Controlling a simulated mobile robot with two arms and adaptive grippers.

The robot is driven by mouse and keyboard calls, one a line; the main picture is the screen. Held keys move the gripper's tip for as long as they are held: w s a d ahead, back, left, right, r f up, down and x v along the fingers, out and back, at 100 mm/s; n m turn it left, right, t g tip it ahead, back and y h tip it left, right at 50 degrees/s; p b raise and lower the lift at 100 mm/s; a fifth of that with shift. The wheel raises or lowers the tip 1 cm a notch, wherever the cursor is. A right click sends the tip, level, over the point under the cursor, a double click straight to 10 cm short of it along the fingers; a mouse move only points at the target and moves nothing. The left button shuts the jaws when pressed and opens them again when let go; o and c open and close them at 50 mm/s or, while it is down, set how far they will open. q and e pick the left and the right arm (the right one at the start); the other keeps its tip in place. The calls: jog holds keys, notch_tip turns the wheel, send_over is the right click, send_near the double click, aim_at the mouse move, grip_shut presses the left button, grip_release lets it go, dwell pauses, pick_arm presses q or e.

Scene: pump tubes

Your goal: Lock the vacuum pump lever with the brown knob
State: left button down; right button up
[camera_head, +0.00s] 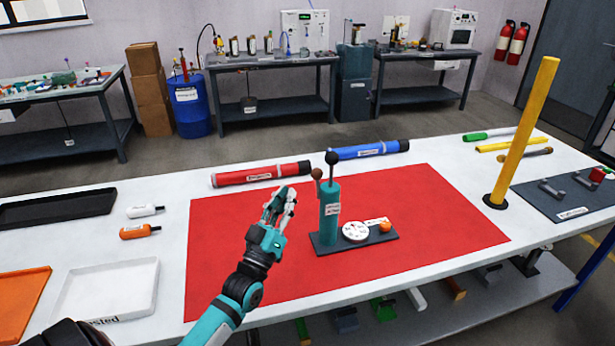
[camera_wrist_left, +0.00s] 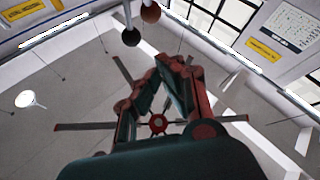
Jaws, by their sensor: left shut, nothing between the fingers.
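The teal vacuum pump (camera_head: 330,212) stands upright on a dark base plate (camera_head: 378,242) on the red mat. A black knob (camera_head: 331,158) tops the pump. The brown knob (camera_head: 317,174) sits at the upper left of the pump's body. My left gripper (camera_head: 284,196) points up to the left of the pump, apart from it, with its fingers closed and empty. In the left wrist view the brown knob (camera_wrist_left: 150,13) and the black knob (camera_wrist_left: 131,37) show near the top edge, beyond the fingers (camera_wrist_left: 168,75). My right gripper is not in view.
A red tube (camera_head: 260,175) and a blue tube (camera_head: 368,150) lie behind the pump. A yellow post (camera_head: 523,135) stands at the right. A white tray (camera_head: 108,291) and small bottles lie at the left. The red mat (camera_head: 420,200) has free room right of the pump.

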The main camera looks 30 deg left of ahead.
aim_at(318, 184)
pick_arm(q)
jog(key=w+p, duration=0.1)
jog(key=w, duration=0.6)
jog(key=shift+r, duration=0.4)
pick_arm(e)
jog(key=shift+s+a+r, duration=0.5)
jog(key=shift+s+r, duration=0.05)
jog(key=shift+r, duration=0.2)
pick_arm(q)
jog(key=n+g+p, duration=0.1)
jog(key=w+n+p, duration=0.1)
jog(key=p, duration=0.1)
jog(key=shift+w+a+g+y, duration=0.2)
jog(key=shift+a+g+y, duration=0.1)
jog(key=shift+g+y, duration=0.1)
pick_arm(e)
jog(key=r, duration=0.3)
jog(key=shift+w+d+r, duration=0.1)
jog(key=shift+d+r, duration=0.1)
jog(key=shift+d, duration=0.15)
pick_arm(q)
jog(key=shift+f, duration=0.1)
jog(key=shift+p, duration=0.3)
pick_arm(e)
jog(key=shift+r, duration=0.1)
